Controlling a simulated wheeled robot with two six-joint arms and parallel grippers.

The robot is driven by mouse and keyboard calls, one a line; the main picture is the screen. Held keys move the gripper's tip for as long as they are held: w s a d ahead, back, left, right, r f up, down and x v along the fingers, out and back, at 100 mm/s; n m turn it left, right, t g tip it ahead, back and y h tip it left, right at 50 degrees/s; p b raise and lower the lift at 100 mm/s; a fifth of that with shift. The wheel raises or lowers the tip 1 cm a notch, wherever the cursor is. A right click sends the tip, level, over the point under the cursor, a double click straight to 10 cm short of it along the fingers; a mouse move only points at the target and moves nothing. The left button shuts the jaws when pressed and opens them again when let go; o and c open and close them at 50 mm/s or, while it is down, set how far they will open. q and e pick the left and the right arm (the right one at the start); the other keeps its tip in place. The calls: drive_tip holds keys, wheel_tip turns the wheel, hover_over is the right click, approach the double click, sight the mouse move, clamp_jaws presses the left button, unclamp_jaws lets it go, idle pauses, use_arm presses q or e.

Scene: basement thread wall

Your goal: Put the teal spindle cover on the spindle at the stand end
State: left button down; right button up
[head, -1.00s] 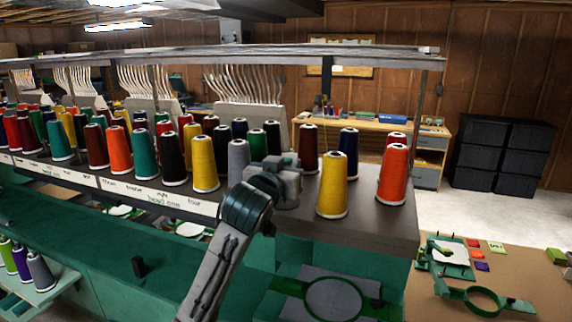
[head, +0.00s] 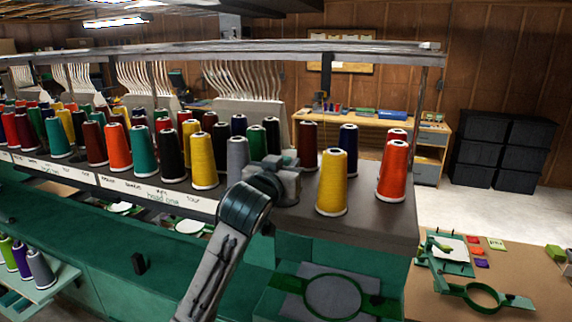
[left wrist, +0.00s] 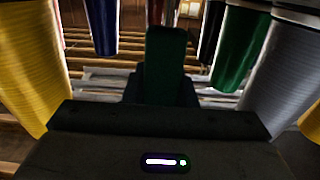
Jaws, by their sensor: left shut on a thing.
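My left gripper (head: 285,182) is at the front of the thread stand, in the gap between the grey cone (head: 237,158) and the front yellow cone (head: 332,183). In the left wrist view a dark green upright piece (left wrist: 165,62), which looks like the teal spindle cover, stands in the jaws, and the gripper is shut on it. In the head view my gripper and wrist hide the cover. I cannot make out the spindle at the stand end, nor whether the cover touches one. My right gripper is not in view.
Thread cones stand close around the gripper: yellow (left wrist: 30,65) on the left, grey (left wrist: 283,65) and green (left wrist: 240,50) on the right in the wrist view. An orange-red cone (head: 393,172) stands near the stand's right end. A rail (head: 200,55) runs overhead.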

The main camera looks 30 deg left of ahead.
use_arm(q)
drive_tip(key=shift+f+b, duration=0.5)
drive_tip(key=shift+f, duration=0.5)
drive_tip(key=shift+r, duration=0.1)
drive_tip(key=c, duration=1.1)
unclamp_jaws()
